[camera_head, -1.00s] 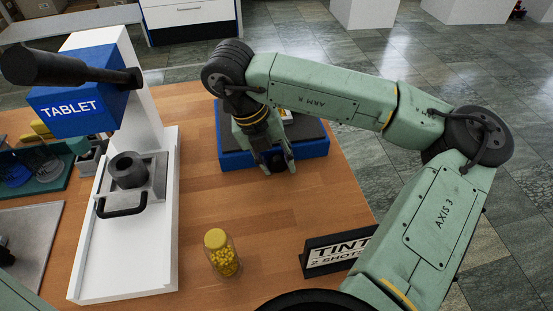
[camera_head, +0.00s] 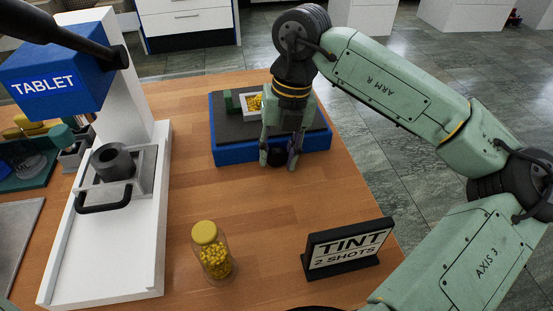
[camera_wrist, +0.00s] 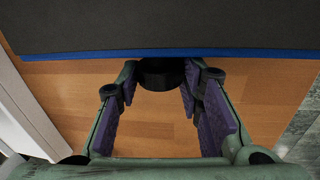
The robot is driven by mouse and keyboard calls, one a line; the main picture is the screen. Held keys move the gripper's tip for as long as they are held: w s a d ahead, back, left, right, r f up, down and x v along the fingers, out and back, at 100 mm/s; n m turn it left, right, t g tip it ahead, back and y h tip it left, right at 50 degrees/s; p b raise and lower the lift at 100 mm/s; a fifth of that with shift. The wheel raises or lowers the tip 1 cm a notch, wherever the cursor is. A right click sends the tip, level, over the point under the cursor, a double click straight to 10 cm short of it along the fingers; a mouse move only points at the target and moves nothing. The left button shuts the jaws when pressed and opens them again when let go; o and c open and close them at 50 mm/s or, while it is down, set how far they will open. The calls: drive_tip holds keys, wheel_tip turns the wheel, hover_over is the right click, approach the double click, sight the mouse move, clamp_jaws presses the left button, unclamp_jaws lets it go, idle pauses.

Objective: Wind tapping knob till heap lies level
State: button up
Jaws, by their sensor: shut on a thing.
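The black tapping knob (camera_head: 277,157) sticks out of the front face of the blue tapping base (camera_head: 232,154). My gripper (camera_head: 279,161) points down and is shut on this knob, one finger on each side. In the wrist view the dark round knob (camera_wrist: 162,73) sits between the purple-padded fingers, in front of the blue edge. The yellow heap (camera_head: 255,103) lies in a small white tray (camera_head: 246,114) on the dark top of the base. My wrist partly covers the tray, and I cannot tell how level the heap is.
The tablet press (camera_head: 120,235) stands at left with its long black lever. A jar of yellow pellets (camera_head: 213,258) and the "TINT 2 SHOTS" sign (camera_head: 345,250) stand in front. A green block (camera_head: 231,102) is beside the tray. Wood between press and base is clear.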

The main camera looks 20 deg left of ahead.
drive_tip(key=shift+d+g+y+b, duration=0.1)
drive_tip(key=shift+g+y+b, duration=0.2)
drive_tip(key=shift+y+b, duration=0.1)
drive_tip(key=o, duration=1.1)
drive_tip(key=shift+o, duration=0.2)
drive_tip(key=shift+r, duration=0.1)
drive_tip(key=v, duration=1.2)
drive_tip(key=shift+c, duration=0.2)
